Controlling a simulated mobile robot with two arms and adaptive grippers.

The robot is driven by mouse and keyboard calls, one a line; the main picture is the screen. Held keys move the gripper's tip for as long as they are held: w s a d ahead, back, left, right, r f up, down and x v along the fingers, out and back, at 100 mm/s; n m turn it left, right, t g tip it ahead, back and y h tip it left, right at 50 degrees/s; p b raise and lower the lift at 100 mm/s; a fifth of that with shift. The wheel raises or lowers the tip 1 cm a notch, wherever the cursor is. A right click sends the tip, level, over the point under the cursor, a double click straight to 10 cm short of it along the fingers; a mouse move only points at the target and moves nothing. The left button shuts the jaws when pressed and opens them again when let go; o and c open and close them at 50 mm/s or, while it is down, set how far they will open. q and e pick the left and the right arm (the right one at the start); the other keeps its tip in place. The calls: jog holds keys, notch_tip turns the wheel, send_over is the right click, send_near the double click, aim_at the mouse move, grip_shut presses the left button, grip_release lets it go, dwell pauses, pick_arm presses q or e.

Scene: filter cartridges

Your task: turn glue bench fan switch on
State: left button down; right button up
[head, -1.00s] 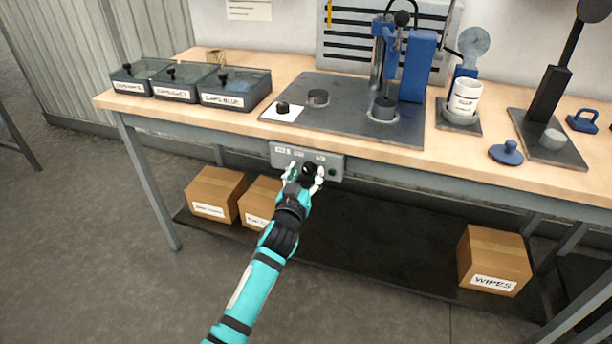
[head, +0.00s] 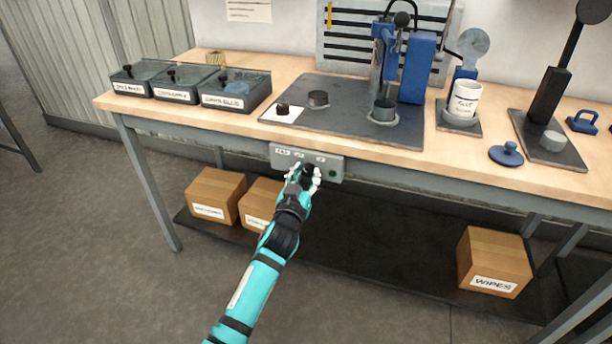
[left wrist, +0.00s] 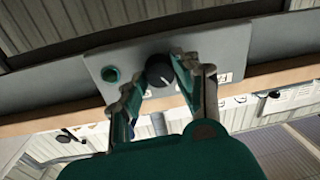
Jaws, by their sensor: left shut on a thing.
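The fan switch is a black round knob (left wrist: 159,71) with a pale pointer line, on a grey panel (head: 282,160) under the front edge of the bench. The panel also shows in the left wrist view (left wrist: 220,48), with a green round part (left wrist: 110,74) beside the knob. My left gripper (head: 307,176) is at the panel, its fingers on either side of the knob and shut on it. In the head view the fingers partly hide the knob. My right gripper is in neither view.
Cardboard boxes (head: 494,262) stand on the lower shelf. The floor in front is clear.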

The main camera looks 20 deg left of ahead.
pick_arm(q)
jog(key=shift+m, duration=1.2)
jog(key=m, duration=0.4)
jog(key=shift+d+f+m, duration=0.1)
jog(key=shift+m, duration=0.3)
jog(key=m, duration=0.2)
jog(key=shift+m+t, duration=0.3)
jog(key=shift+m, duration=0.1)
jog(key=shift+m+h, duration=0.3)
jog(key=shift+m, duration=0.8)
jog(key=shift+f+m, duration=0.1)
jog(key=shift+m, duration=0.8)
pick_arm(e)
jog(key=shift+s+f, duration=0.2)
pick_arm(q)
jog(key=c, duration=1)
grip_release()
